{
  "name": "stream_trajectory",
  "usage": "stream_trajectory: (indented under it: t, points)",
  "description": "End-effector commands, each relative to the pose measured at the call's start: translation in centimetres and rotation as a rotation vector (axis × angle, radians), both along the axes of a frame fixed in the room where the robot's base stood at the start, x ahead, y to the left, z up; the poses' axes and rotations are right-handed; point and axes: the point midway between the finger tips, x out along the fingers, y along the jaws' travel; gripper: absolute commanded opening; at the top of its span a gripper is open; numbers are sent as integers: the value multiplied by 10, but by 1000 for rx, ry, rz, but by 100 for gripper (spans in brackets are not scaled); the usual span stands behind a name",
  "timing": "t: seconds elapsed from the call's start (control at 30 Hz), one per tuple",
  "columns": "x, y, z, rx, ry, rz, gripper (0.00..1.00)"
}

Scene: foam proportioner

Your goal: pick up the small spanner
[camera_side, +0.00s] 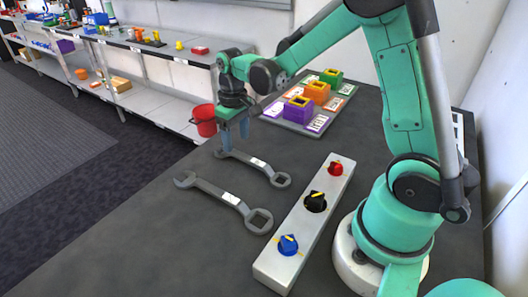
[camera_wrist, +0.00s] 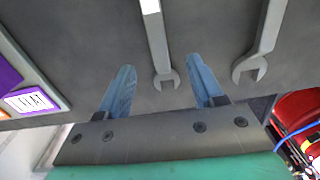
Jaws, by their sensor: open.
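The small spanner (camera_side: 258,165) lies flat on the dark table, a grey tool with an open jaw, a ring end and a white label. My gripper (camera_side: 236,140) is open, with blue fingers pointing down over its open-jaw end. In the wrist view the small spanner (camera_wrist: 158,50) runs between the two spread fingers of my gripper (camera_wrist: 160,64), with its jaw nearer the palm. The fingers look apart from it; their exact height above the table is hard to tell. The larger spanner (camera_side: 217,193) lies nearer the side camera and shows at right in the wrist view (camera_wrist: 264,45).
A grey panel (camera_side: 277,258) with blue, black and red knobs stands right of the spanners. A grey tray (camera_side: 292,127) with purple, orange and green blocks lies behind. The table's front left is clear.

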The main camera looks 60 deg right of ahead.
Motion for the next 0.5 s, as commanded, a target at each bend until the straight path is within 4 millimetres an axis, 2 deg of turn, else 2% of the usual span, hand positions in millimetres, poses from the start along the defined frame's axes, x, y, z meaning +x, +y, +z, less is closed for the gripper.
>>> stream_trajectory:
  t: [0.3,0.5]
  points:
    - [0,0,-39,0,-3,0,61]
    - [0,0,-46,0,-3,0,61]
